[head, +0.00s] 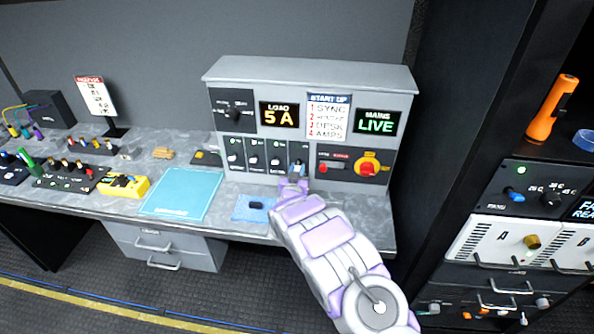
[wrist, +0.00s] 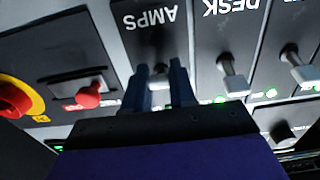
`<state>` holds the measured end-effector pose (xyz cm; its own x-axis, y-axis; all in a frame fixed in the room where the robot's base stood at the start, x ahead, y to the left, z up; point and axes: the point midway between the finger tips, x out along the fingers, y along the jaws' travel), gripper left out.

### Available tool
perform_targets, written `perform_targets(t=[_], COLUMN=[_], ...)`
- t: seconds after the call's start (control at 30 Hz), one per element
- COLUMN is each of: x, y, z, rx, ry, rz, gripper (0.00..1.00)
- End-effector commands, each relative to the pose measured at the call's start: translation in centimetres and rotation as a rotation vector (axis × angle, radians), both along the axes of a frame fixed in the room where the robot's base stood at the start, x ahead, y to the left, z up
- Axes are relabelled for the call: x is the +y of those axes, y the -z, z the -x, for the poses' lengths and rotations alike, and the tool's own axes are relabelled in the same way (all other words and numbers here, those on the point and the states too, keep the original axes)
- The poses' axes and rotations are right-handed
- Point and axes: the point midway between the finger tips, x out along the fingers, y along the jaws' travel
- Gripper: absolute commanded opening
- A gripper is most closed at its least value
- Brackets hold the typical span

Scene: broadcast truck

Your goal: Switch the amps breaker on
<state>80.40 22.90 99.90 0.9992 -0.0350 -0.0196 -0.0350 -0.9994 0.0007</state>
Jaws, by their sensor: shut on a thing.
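The amps breaker has a pale lever (wrist: 159,72) under the label "AMPS" in the wrist view, which is upside down. My gripper (wrist: 163,80) has its two blue fingers on either side of this lever and is shut on it. In the head view my gripper (head: 297,170) reaches the right end of the breaker row, and it hides the amps lever there. The desk breaker (wrist: 234,80) is beside it, with a green light near its lever. A load display (head: 279,115) reads 5 A.
A red rotary switch (head: 368,165) on yellow and a red-covered switch (wrist: 88,96) are close beside the amps breaker. Other breaker levers (head: 253,160) line its other side. A start-up list (head: 328,116) and a "MAINS LIVE" display (head: 376,123) are above. A blue folder (head: 182,194) lies on the desk.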

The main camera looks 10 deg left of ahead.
Motion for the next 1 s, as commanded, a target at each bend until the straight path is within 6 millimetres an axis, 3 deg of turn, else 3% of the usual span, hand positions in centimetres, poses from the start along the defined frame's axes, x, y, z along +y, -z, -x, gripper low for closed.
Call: perform_targets(t=[1.0], x=[0.2], y=[-2.5], z=[-0.1], rx=[0.427], ry=[-0.001], rz=[-0.015], gripper=[0.0])
